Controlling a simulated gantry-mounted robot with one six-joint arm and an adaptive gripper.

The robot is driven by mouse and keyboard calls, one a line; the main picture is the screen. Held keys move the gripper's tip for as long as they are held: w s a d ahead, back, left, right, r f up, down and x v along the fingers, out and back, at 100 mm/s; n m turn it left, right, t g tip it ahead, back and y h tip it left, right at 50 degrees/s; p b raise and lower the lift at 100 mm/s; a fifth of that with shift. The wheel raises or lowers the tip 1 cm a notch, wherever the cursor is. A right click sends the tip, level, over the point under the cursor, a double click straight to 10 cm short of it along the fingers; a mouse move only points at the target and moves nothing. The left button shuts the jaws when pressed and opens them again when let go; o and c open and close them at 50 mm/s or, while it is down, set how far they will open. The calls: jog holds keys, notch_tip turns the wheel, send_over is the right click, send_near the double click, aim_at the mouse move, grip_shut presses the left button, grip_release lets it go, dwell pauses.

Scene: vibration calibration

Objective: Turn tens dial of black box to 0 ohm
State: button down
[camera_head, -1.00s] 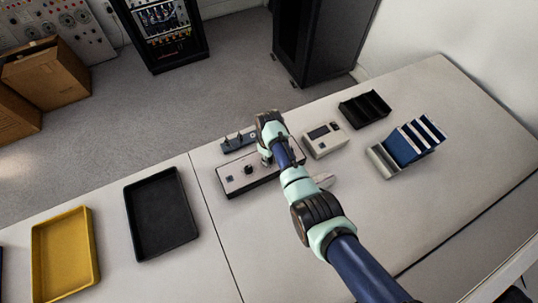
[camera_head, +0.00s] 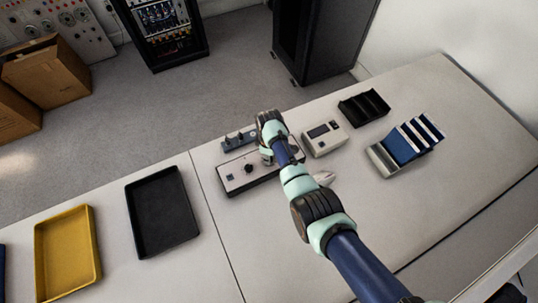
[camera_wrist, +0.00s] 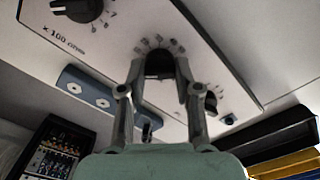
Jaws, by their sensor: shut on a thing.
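The box (camera_head: 232,182) has a light top panel and dark sides and lies on the table, partly hidden by my arm. In the wrist view its panel (camera_wrist: 118,32) shows a row of black dials with printed scales. The dial marked x 100 ohms (camera_wrist: 77,8) is at the upper left. A middle dial (camera_wrist: 159,64) stands between my fingers, and another dial (camera_wrist: 210,102) is to its right, partly behind a finger. My gripper (camera_wrist: 160,72) is shut on the middle dial. In the head view my gripper (camera_head: 267,158) covers that dial. The middle dial's pointer and setting are not readable.
A blue-grey terminal strip (camera_head: 233,144) lies behind the box. A beige meter (camera_head: 325,138) and black bin (camera_head: 364,107) stand to the right, with a rack of blue folders (camera_head: 404,146) further right. A black tray (camera_head: 161,211) and yellow tray (camera_head: 67,255) are left.

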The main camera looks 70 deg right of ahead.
jog(key=c, duration=0.8)
grip_release()
notch_tip(320, 180, up, 12)
